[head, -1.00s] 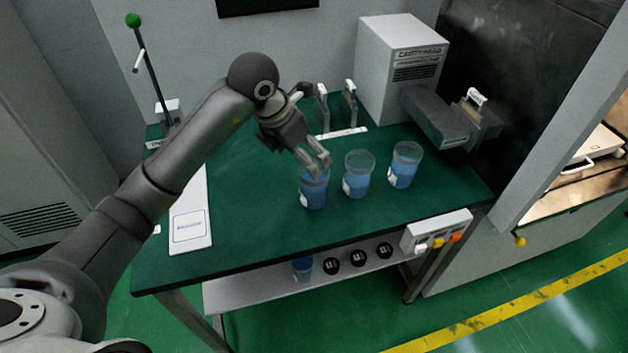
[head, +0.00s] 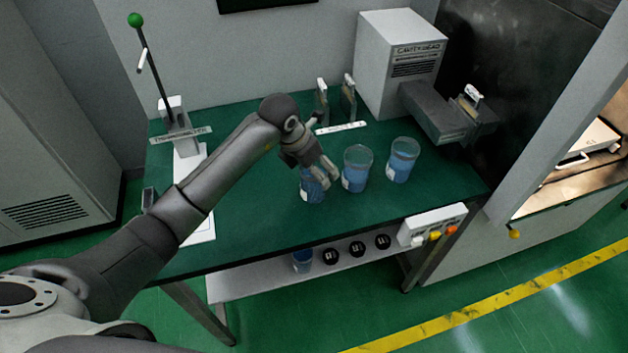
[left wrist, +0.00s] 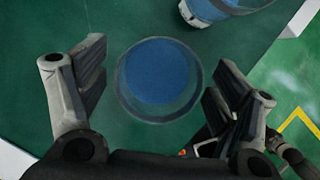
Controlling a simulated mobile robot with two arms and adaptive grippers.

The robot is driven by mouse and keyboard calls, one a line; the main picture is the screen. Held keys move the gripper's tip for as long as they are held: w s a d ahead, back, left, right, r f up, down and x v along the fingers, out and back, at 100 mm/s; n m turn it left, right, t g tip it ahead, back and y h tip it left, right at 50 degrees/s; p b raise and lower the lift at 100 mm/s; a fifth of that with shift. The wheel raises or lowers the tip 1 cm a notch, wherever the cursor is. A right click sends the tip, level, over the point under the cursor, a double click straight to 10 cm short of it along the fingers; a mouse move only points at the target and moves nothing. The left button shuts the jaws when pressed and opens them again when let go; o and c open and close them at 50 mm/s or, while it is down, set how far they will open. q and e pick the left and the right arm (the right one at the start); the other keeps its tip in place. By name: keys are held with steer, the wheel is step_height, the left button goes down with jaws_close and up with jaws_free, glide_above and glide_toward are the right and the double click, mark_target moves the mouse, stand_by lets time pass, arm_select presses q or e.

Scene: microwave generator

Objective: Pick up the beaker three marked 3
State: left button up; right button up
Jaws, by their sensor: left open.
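Three clear beakers with blue liquid stand in a row on the green table: a left one (head: 312,190), a middle one (head: 357,168) and a right one (head: 402,160). Their white labels are too small to read, so I cannot tell which is marked 3. My left gripper (head: 326,174) is open at the left beaker and hides much of its upper part. In the left wrist view, a round beaker (left wrist: 158,80) lies between the two spread fingers, seen from above, with a gap on each side. Part of another beaker (left wrist: 215,10) shows at the top edge. My right gripper does not show.
Behind the beakers stand two upright holders (head: 348,98) and a white cavity box (head: 398,62) with a grey arm-like duct (head: 435,112). A stand with a green knob (head: 135,20) is at the back left. A control box (head: 432,224) sits at the front right edge.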

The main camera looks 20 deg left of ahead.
arm_select(q)
steer(key=c, duration=1.7)
steer(key=shift+r, duration=0.1)
